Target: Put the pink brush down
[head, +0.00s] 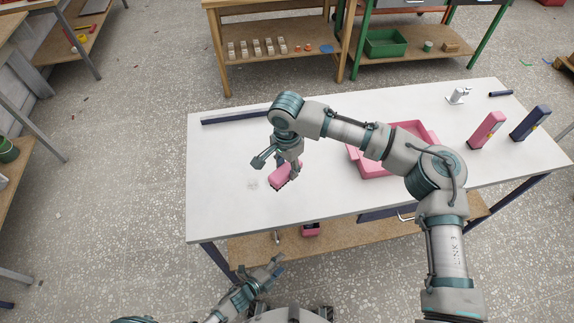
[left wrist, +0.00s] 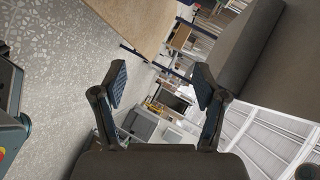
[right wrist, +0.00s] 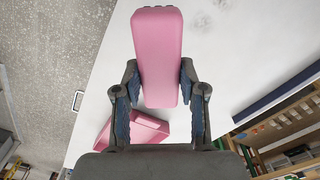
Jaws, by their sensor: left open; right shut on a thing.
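The pink brush (head: 285,174) is held by my right gripper (head: 279,166) close over the front left part of the white table (head: 225,195). In the right wrist view the brush (right wrist: 157,60) is a long pink block between the fingers of my right gripper (right wrist: 160,100). Small dark bits show at its far end. I cannot tell whether it touches the tabletop. My left gripper (head: 268,272) is open and empty, low in front of the table; its spread fingers show in the left wrist view (left wrist: 160,82).
A pink tray (head: 423,135) sits right of centre, partly hidden behind my right arm. A pink upright block (head: 487,130) and a navy one (head: 530,122) stand at the right end. A dark bar (head: 235,117) lies along the back edge.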

